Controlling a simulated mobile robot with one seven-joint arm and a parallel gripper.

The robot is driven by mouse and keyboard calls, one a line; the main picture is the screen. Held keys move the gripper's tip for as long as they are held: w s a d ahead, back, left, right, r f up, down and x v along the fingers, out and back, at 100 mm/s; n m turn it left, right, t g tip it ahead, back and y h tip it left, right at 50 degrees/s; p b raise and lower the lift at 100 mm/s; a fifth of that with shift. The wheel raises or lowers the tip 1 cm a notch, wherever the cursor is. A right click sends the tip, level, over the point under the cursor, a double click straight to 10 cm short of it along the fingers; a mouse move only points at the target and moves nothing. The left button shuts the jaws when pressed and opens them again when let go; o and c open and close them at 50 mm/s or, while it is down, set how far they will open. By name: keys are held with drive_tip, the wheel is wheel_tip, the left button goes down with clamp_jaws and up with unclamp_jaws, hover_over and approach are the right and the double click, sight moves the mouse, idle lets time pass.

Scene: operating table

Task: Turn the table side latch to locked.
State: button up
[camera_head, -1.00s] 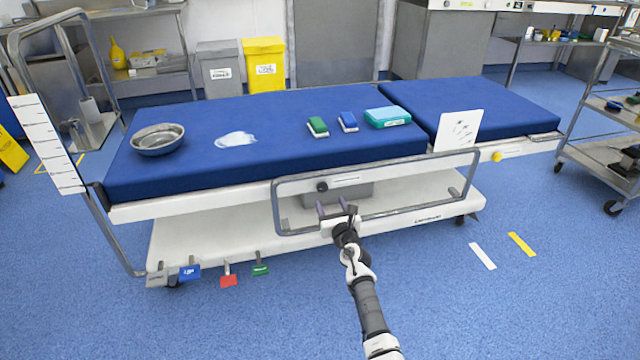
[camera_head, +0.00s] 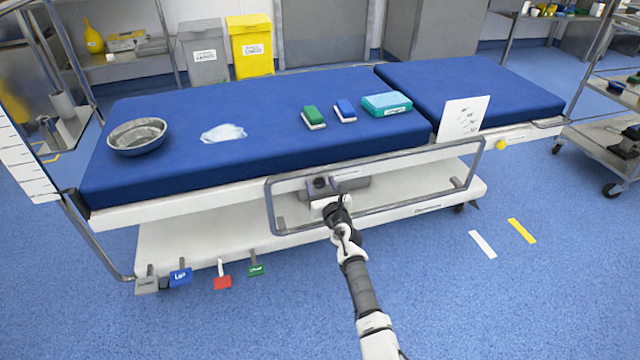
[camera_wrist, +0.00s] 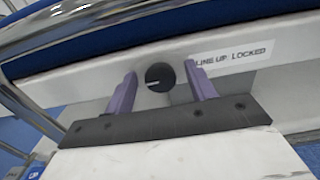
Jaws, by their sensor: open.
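The table side latch is a round black knob (camera_wrist: 159,77) on the white side frame of the table, with a pale line pointing left in the wrist view. A label (camera_wrist: 232,58) to its right ends in "LINE UP: LOCKED". In the head view the knob (camera_head: 320,183) sits inside the side rail's frame. My gripper (camera_wrist: 158,82) is open, with one purple finger on each side of the knob in the wrist view. The fingers look apart from the knob; how far they reach in depth is unclear. In the head view my gripper (camera_head: 324,188) is just at the knob.
The grey side rail (camera_head: 376,220) loops around the latch area, close to my arm. Coloured pedals (camera_head: 222,281) hang at the lower left. A steel bowl (camera_head: 137,136), brushes and a teal pack (camera_head: 387,104) lie on the blue mattress (camera_head: 240,170).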

drive_tip(key=c, duration=1)
drive_tip(key=shift+o, duration=0.2)
drive_tip(key=shift+r+m, duration=0.1)
drive_tip(key=shift+m, duration=0.2)
drive_tip(key=m+p, duration=0.2)
drive_tip(key=m, duration=0.2)
drive_tip(key=shift+r, duration=0.1)
drive_tip(key=m+p, duration=0.3)
drive_tip(key=m, duration=0.2)
drive_tip(key=shift+d, duration=0.1)
drive_tip(key=m+p, duration=0.2)
drive_tip(key=m, duration=0.2)
drive_tip(key=shift+f+m+p, duration=0.2)
drive_tip(key=shift+m+p, duration=0.95)
drive_tip(key=shift+m, duration=0.95)
drive_tip(key=shift+w+d, duration=0.1)
